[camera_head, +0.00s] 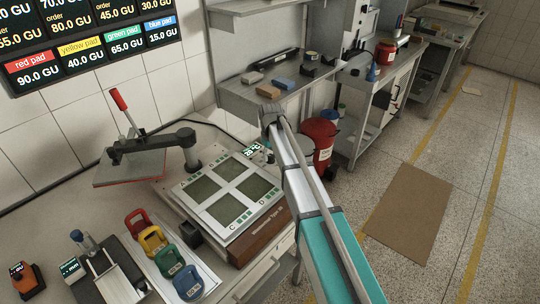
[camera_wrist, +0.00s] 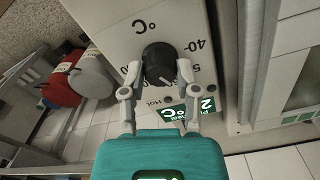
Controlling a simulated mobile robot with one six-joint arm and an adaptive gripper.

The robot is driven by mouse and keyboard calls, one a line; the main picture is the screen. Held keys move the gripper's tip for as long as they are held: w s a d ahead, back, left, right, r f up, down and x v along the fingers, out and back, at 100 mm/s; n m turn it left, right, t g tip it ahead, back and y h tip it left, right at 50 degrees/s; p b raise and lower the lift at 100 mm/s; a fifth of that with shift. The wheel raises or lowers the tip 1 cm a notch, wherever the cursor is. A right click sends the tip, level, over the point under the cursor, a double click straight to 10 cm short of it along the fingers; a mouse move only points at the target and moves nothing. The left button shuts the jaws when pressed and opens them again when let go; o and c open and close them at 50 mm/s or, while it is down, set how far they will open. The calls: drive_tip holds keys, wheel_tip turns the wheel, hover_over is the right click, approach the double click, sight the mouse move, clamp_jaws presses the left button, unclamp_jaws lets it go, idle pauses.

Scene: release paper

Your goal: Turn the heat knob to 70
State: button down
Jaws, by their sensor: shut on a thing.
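The heat knob (camera_wrist: 158,63) is a round black dial on a pale panel in the wrist view. A °C mark and a printed scale surround it; 40 and part of a 5 are readable to its right. My gripper (camera_wrist: 159,73) is shut on the knob, one grey finger on each side. A green display (camera_wrist: 203,107) with a 2 and °C sits below the knob, partly behind the right finger. In the head view a green display (camera_head: 252,150) shows at the heat press's back corner. The gripper and knob are hidden there behind my arm.
The heat press has a white plate (camera_head: 230,194) with four dark squares and a raised red-handled lever (camera_head: 119,99). Several colored pads' holders (camera_head: 152,240) stand to its left. A red barrel (camera_head: 320,138) stands beyond the bench, also in the wrist view (camera_wrist: 62,82).

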drive_tip(key=m, duration=0.7)
drive_tip(key=shift+w, duration=0.2)
drive_tip(key=m, duration=0.6)
drive_tip(key=shift+m, duration=0.4)
drive_tip(key=shift+c, duration=1.7)
unclamp_jaws()
drive_tip(key=shift+s, duration=0.1)
drive_tip(key=shift+r, duration=0.1)
